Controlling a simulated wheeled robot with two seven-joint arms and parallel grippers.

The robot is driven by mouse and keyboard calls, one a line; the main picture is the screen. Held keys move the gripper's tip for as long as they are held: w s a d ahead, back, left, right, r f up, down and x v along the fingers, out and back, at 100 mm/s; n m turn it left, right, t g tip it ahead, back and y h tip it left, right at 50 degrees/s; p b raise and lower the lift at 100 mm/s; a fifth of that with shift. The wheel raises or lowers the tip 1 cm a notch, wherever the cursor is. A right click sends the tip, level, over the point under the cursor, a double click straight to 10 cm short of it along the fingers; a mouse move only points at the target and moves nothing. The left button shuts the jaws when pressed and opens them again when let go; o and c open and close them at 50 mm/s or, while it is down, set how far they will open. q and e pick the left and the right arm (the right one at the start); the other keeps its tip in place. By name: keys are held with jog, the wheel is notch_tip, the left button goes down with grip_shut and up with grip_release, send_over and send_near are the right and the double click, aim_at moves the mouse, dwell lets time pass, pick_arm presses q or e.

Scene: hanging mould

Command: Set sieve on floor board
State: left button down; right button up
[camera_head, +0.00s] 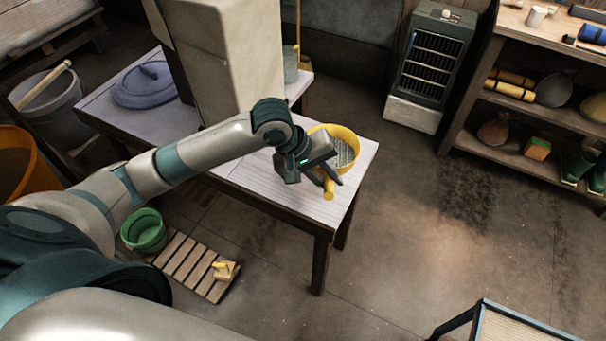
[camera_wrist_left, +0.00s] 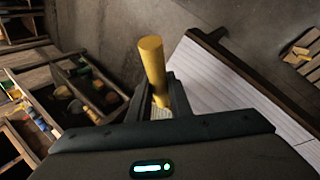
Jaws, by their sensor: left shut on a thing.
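The yellow sieve (camera_head: 347,137) is at the right end of the table, its round rim and mesh showing beyond my left gripper. My left gripper (camera_head: 330,178) is shut on the sieve's yellow handle, which sticks out past the fingers. In the left wrist view the handle (camera_wrist_left: 152,62) stands up between the fingers, and the sieve's bowl is mostly hidden. I cannot tell whether the sieve touches the table top. The slatted wooden floor board (camera_head: 183,258) lies on the floor at lower left, with a small yellow-handled brush on it. My right gripper is not in view.
The table (camera_head: 262,186) also holds a tall pale block (camera_head: 222,60) and a blue-grey round lid (camera_head: 148,84). A green bucket (camera_head: 145,230) stands by the board's left end. A heater (camera_head: 430,62) and shelves (camera_head: 520,110) are at right.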

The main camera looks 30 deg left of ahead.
pick_arm(q)
jog(key=w+a+f, duration=0.1)
jog(key=a, duration=0.2)
jog(key=w+a+f+p, duration=0.1)
jog(key=a+f, duration=0.1)
jog(key=w+a+f, duration=0.1)
jog(key=a+f, duration=0.1)
jog(key=a, duration=0.1)
jog(key=shift+w+a+f, duration=0.25)
jog(key=shift+w+a, duration=0.05)
jog(key=shift+a, duration=0.05)
jog(key=shift+f+p, duration=0.15)
jog(key=shift+p, duration=0.15)
notch_tip(320, 180, down, 2)
jog(key=shift+f+p, duration=0.25)
jog(key=shift+p, duration=0.2)
jog(key=shift+f, duration=0.65)
jog(key=c, duration=1.8)
grip_release()
jog(key=shift+f, duration=0.1)
jog(key=shift+o, duration=0.9)
